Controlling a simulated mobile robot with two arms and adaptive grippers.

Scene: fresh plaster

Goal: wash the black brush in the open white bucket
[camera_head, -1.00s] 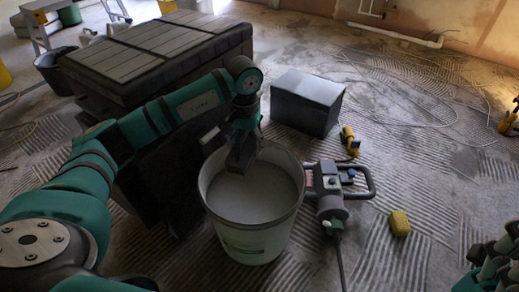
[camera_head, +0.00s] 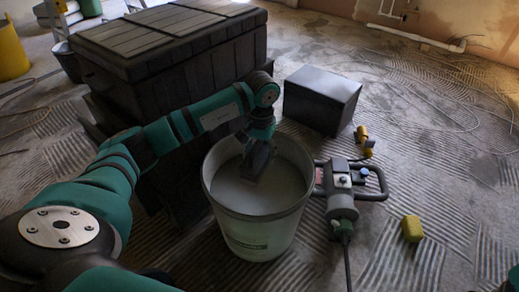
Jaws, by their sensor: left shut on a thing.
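The open white bucket (camera_head: 256,237) stands on the floor in the middle, holding pale, cloudy liquid. My left gripper (camera_head: 261,139) reaches in over its far rim and points down. It is shut on the black brush (camera_head: 255,164), a dark block just below the fingers. The brush is inside the bucket's opening, towards the far side. I cannot tell whether its lower end touches the liquid. Of my right arm only a sliver of teal shows at the lower right edge; its gripper is out of view.
A large dark slatted chest (camera_head: 165,45) stands behind my left arm. A dark box (camera_head: 322,99) is beyond the bucket. A power mixer (camera_head: 342,200) lies close to the bucket's right side, with a yellow sponge (camera_head: 411,228) further right. The right floor is mostly clear.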

